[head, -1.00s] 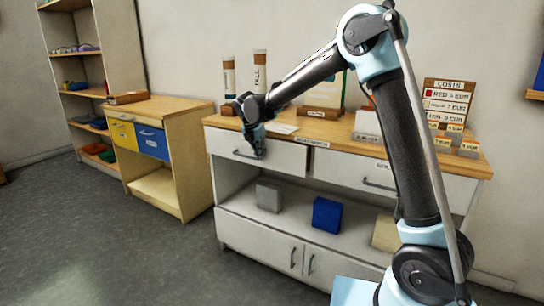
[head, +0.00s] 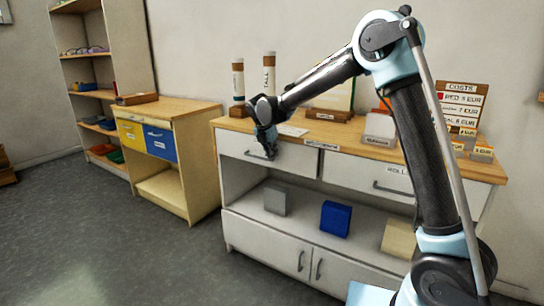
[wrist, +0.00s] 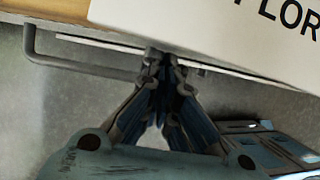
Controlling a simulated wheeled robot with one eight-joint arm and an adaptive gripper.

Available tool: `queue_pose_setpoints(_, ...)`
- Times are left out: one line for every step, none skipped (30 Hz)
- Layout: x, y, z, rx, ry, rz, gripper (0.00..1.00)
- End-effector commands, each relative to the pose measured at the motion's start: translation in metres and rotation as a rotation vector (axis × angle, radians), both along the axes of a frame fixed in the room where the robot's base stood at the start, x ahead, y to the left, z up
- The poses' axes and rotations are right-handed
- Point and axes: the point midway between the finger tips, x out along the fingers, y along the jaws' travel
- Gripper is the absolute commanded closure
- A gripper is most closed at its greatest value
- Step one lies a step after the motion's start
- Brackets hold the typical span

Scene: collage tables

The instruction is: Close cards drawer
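The long white cabinet with a wooden top (head: 345,138) has two drawers. No drawer label that I can read says cards. My gripper (head: 270,153) is at the front of the left white drawer (head: 235,145), low on its face near the handle. In the wrist view, my gripper (wrist: 164,62) has its fingertips together, right by a grey bar handle (wrist: 85,68). I cannot tell whether they touch it. The left drawer looks shut or nearly so. The right white drawer (head: 350,172) looks shut.
Grey (head: 275,199) and blue (head: 336,218) boxes sit on the open shelf below. Signs and tubes stand on top. Floor at left is clear.

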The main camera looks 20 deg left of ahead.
Motion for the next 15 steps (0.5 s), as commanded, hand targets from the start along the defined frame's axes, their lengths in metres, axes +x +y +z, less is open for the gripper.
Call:
queue_pose_setpoints(-0.007,0.002,0.0,0.0,0.002,0.003,1.0)
queue_pose_setpoints(-0.01,0.002,0.0,0.0,0.003,0.003,1.0)
queue_pose_setpoints(-0.015,0.003,0.0,0.001,0.004,0.002,1.0)
queue_pose_setpoints(-0.018,0.003,-0.001,0.001,0.005,0.002,1.0)
queue_pose_setpoints(-0.021,0.003,0.0,0.002,0.006,0.0,1.0)
queue_pose_setpoints(-0.023,0.003,0.01,0.002,0.006,-0.001,1.0)
queue_pose_setpoints(-0.025,0.003,0.016,0.002,0.007,-0.001,1.0)
queue_pose_setpoints(-0.028,0.004,0.022,0.001,0.007,0.0,1.0)
queue_pose_setpoints(-0.032,0.006,0.029,0.002,0.007,0.001,1.0)
queue_pose_setpoints(-0.035,0.007,0.035,0.002,0.008,0.002,1.0)
queue_pose_setpoints(-0.037,0.008,0.04,0.001,0.008,0.003,1.0)
queue_pose_setpoints(-0.041,0.008,0.047,0.001,0.008,0.004,1.0)
queue_pose_setpoints(-0.043,0.009,0.053,0.001,0.008,0.004,1.0)
queue_pose_setpoints(-0.045,0.01,0.057,0.001,0.008,0.004,1.0)
queue_pose_setpoints(-0.047,0.01,0.063,0.001,0.008,0.004,1.0)
